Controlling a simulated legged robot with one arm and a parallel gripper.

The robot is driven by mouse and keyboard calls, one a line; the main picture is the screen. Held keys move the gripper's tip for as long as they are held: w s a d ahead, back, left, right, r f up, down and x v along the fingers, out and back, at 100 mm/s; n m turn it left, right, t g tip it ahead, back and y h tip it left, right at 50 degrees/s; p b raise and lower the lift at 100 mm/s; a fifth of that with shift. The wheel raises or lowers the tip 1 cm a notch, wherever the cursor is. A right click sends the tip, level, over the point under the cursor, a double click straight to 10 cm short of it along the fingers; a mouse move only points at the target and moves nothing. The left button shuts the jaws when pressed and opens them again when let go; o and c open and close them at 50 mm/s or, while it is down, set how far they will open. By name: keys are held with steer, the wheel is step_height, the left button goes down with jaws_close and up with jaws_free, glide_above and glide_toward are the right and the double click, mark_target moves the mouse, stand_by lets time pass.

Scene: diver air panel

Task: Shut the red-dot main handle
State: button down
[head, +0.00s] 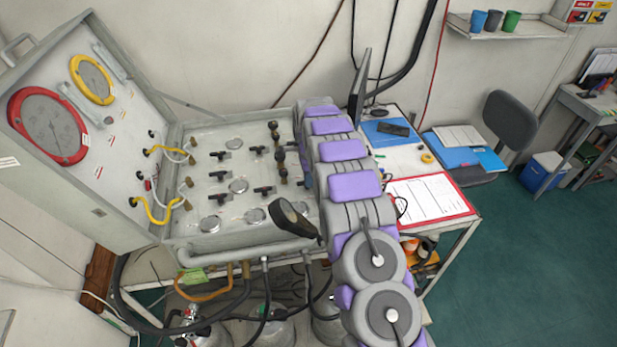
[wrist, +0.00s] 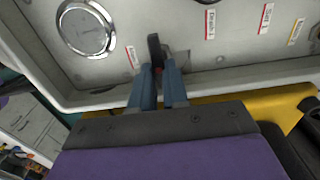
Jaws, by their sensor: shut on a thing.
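In the wrist view my gripper (wrist: 160,75) has its two blue-grey fingers closed around a black handle (wrist: 154,48) on the grey panel. The handle's top sticks out beyond the fingertips, and its base is partly hidden between them. A small reddish patch shows low between the fingers, too small to tell whether it is the red dot. In the head view the grey valve panel (head: 210,185) carries several black T-shaped handles.
A round silver disc (wrist: 87,27) and small red-and-white labels (wrist: 210,25) surround the held handle. The panel's raised rim runs close to the fingers. The upright lid holds a red-rimmed gauge (head: 48,127) and a yellow-rimmed gauge (head: 92,80). A desk with a red-edged clipboard (head: 430,198) stands to the right.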

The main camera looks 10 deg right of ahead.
steer(key=shift+w+r, duration=0.15)
steer(key=c, duration=1.4)
jaws_free()
steer(key=shift+a, duration=0.1)
step_height(320, 180, up, 17)
steer(key=shift+r, duration=0.1)
